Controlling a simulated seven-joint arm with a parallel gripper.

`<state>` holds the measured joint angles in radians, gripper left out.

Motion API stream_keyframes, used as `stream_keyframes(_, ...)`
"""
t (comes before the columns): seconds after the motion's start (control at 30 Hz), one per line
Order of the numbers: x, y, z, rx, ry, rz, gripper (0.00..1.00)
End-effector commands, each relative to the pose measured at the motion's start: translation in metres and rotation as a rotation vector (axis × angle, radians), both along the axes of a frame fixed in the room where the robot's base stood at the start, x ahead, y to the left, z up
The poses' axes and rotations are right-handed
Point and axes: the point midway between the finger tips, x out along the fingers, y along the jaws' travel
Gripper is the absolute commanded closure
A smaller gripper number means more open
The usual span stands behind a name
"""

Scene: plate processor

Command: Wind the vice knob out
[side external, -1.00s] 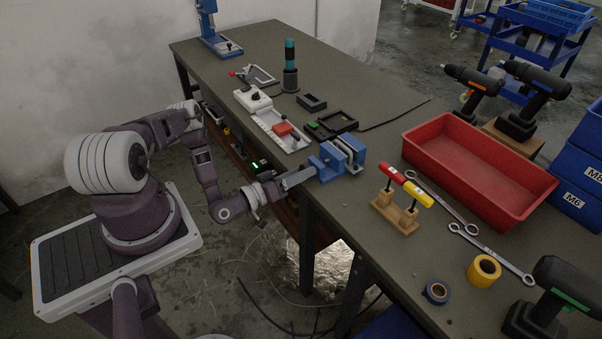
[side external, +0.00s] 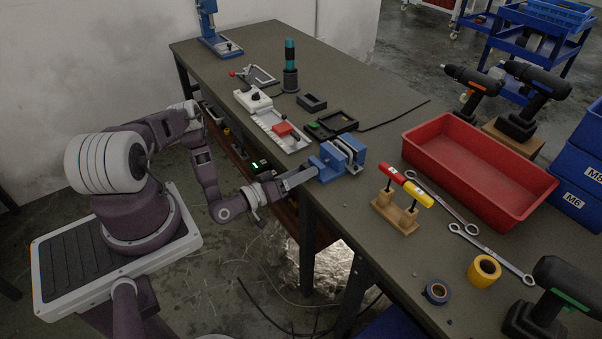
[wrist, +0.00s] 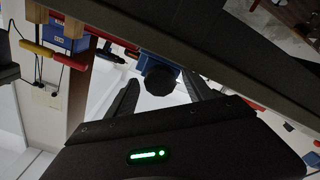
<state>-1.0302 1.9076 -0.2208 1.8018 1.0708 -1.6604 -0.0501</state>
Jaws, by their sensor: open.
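The blue vice (side external: 338,160) sits at the near edge of the bench, in the middle of the side view. Its dark round knob (wrist: 160,80) shows in the wrist view, in front of the blue vice body (wrist: 157,60). My gripper (side external: 300,177) reaches the vice from the left at the bench edge. In the wrist view my gripper (wrist: 162,92) is open, with one dark finger on each side of the knob. The fingers appear apart from the knob. In the side view the knob is hidden by my gripper.
A wooden stand with red and yellow handled tools (side external: 397,205) is right of the vice. A red tray (side external: 478,170) lies beyond it. A black fixture (side external: 331,123) and a white fixture with a red block (side external: 272,122) stand behind the vice. The bench edge runs beneath my gripper.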

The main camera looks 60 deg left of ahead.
Motion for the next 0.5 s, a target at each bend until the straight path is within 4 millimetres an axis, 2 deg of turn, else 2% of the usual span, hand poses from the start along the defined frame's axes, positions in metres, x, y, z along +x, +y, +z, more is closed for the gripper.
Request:
stream_keyframes(0.17,0.0,0.001,0.012,0.0,0.0,0.001,0.36)
stream_keyframes(0.5,0.0,0.0,0.078,0.0,-0.001,0.0,0.36)
